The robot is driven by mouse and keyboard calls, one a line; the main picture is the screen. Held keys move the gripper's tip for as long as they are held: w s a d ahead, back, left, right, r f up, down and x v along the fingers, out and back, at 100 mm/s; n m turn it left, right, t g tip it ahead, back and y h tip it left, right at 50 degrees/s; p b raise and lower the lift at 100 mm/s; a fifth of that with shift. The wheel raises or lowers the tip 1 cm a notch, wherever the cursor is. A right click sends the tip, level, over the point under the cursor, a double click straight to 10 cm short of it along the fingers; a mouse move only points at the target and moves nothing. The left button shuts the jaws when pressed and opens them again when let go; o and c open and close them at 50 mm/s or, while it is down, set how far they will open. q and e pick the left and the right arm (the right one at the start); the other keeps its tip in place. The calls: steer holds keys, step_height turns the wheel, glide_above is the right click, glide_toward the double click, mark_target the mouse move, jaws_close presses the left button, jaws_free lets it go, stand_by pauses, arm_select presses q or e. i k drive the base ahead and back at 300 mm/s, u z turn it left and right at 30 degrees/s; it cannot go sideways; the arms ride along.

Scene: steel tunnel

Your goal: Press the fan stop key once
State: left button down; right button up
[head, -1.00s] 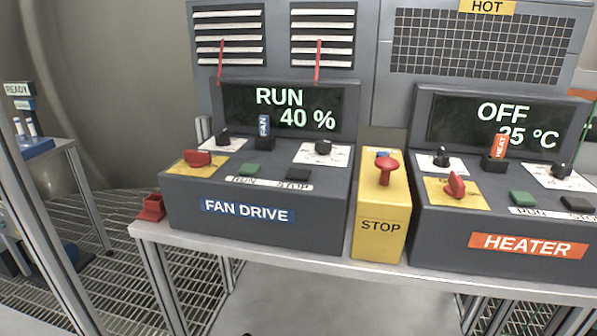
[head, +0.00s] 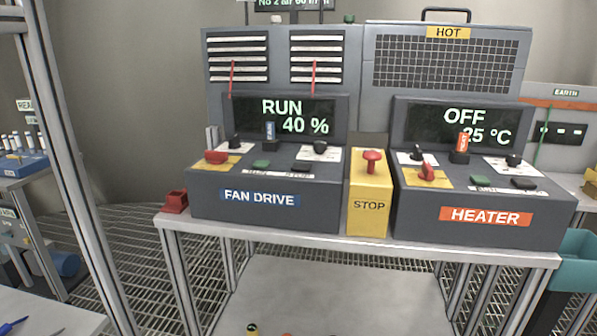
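The fan drive box (head: 260,198) stands on the left of a metal bench, with a blue FAN DRIVE label. Its display (head: 292,117) reads RUN 40 %. On its sloped top, the green run key (head: 261,164) is at the middle and the dark stop key (head: 303,167) lies to its right; the lettering below them is hard to read now. A red switch handle (head: 216,157) sits at its left and a black knob (head: 320,147) at its upper right. Neither of my grippers is in view.
A yellow STOP box with a red mushroom button (head: 372,160) stands between the fan drive and the heater box (head: 485,213), whose display reads OFF 25 °C. A red holder (head: 175,202) is at the bench's left end. A teal bin (head: 574,262) is at right.

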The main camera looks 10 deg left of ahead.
mark_target(305, 167)
steer(key=z, duration=0.4)
steer(key=i, duration=0.75)
steer(key=u, duration=1.1)
